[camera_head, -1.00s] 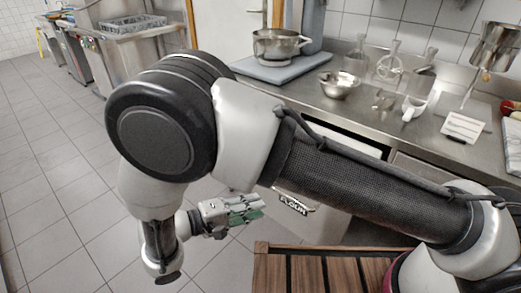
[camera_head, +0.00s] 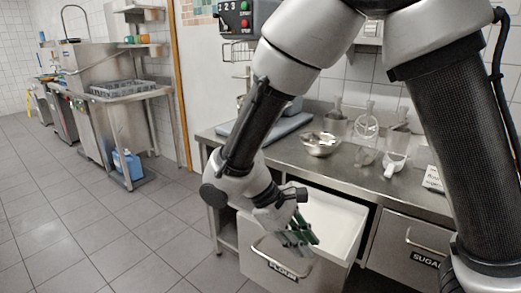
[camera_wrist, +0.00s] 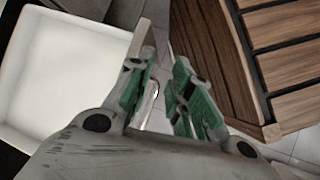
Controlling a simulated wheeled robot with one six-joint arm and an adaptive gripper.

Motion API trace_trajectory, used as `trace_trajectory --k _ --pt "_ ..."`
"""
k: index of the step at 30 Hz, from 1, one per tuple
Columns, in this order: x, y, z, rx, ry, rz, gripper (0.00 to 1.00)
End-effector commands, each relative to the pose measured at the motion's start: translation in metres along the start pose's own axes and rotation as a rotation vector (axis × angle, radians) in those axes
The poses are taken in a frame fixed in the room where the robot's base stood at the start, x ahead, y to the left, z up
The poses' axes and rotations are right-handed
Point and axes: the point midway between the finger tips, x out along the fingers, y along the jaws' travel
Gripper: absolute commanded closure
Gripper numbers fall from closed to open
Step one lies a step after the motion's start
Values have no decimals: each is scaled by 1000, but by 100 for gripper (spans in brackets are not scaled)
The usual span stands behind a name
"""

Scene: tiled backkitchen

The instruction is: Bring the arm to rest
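My gripper (camera_head: 299,239) has green-padded fingers and hangs in front of the counter, by the open drawer (camera_head: 335,218) labelled flour. In the wrist view the two fingers of my gripper (camera_wrist: 161,50) stand apart with a gap between their tips, and nothing is held between them. The drawer's white inside (camera_wrist: 65,75) shows left of the fingers. My arm is bent, with its upper links raised across the right of the head view and the forearm sloping down to the gripper.
A steel counter (camera_head: 290,160) carries a metal bowl (camera_head: 321,145) and a white jug (camera_head: 394,163). A closed sugar drawer (camera_head: 408,245) is at right. A slatted wooden surface (camera_wrist: 285,50) lies close right of the fingers. The tiled floor (camera_head: 120,225) at left is open.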

Motion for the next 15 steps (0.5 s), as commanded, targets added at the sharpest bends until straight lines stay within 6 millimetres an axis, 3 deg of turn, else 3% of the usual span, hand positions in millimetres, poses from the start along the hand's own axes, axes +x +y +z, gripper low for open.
trace_trajectory --k 1,6,15 --pt "-5 17 19 37 55 -64 79" --pt "-12 60 80 172 246 -230 79" --pt "-5 108 200 595 570 -374 79"
